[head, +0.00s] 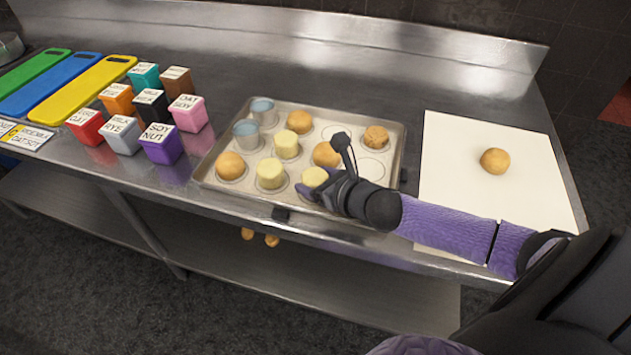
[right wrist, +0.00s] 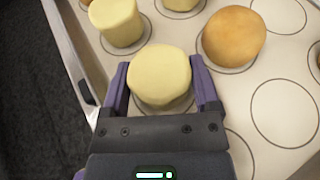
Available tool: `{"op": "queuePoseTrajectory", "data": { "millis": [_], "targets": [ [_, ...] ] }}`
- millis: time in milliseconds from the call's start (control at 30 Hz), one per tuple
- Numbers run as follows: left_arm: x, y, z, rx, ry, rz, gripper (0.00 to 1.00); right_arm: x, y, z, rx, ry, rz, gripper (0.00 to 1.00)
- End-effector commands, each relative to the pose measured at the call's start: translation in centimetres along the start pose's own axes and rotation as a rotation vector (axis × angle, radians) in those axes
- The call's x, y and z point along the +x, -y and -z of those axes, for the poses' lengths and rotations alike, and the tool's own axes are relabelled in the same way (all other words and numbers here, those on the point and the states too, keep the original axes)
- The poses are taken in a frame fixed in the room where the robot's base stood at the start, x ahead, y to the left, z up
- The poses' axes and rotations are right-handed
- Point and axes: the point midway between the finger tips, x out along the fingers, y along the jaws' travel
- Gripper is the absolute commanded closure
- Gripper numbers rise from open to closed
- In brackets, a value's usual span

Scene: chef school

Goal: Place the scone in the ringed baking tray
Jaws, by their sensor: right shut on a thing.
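A pale yellow, cylindrical scone (head: 314,176) is between the fingers of my right gripper (head: 317,182), at the front of the ringed baking tray (head: 208,170). The right wrist view shows the scone (right wrist: 160,72) upright with a finger on each side, so the gripper is shut on it. Whether its base touches the tray is hidden. Two similar pale scones stand in rings to its left, one at the front (head: 270,173) and one behind (head: 286,144). My left gripper is not in view.
The tray also holds round brown buns (head: 230,165), a rougher brown piece (head: 376,136) and blue cups (head: 247,134). Empty rings (head: 370,168) show at its right. A white board (head: 450,150) with one bun (head: 495,161) lies right. Labelled coloured blocks (head: 161,144) stand left.

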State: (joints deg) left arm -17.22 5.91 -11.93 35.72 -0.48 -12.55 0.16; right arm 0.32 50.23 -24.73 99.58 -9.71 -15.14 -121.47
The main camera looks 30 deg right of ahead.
Motion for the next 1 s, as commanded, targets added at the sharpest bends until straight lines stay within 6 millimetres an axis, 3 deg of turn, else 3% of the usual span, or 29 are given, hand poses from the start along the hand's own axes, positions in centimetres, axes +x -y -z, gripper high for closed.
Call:
{"op": "queuePoseTrajectory", "data": {
  "millis": [133,167,233,567,1000],
  "targets": [
    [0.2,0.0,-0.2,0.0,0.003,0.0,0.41,0.1,0.0,0.3,0.0,0.0,0.0,0.79],
    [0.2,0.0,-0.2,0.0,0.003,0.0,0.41,0.1,0.0,0.3,0.0,0.0,0.0,0.17],
    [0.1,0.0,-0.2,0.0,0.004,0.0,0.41,0.1,0.0,0.2,0.0,0.0,0.0,0.02],
    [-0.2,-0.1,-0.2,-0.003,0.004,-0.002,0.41,-0.3,0.0,-0.2,0.001,0.0,0.0,0.0],
    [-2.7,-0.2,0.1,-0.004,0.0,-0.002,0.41,-8.1,-0.1,-0.3,0.003,-0.002,0.0,0.0]
  ]
}}
